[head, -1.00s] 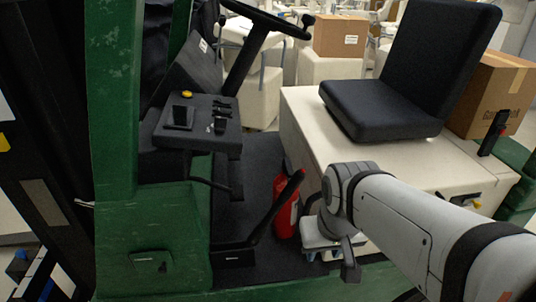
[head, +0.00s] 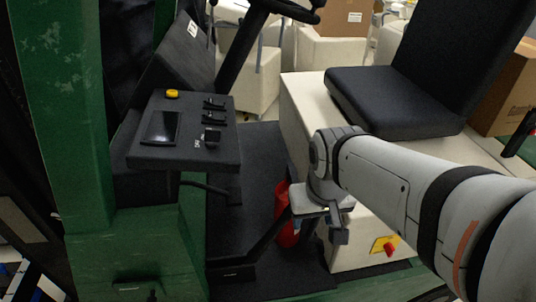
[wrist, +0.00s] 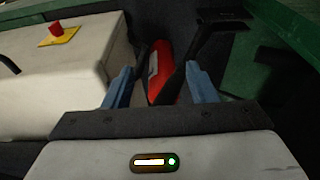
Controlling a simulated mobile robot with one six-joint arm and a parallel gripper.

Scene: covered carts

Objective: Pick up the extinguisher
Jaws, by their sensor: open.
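The red extinguisher (head: 284,222) stands on the dark floor of the green vehicle, beside the white seat base. My arm and wrist hide part of it in the head view. In the wrist view the extinguisher (wrist: 160,72) lies ahead, between and beyond the two blue fingers of my gripper (wrist: 160,90). A black part crosses in front of it there. My gripper is open, with the fingers apart on either side of the extinguisher.
The white seat base (head: 300,115) with a red knob (head: 390,250) is at right. A control console (head: 180,135) and steering wheel (head: 285,8) are above left. Green body panels border the floor.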

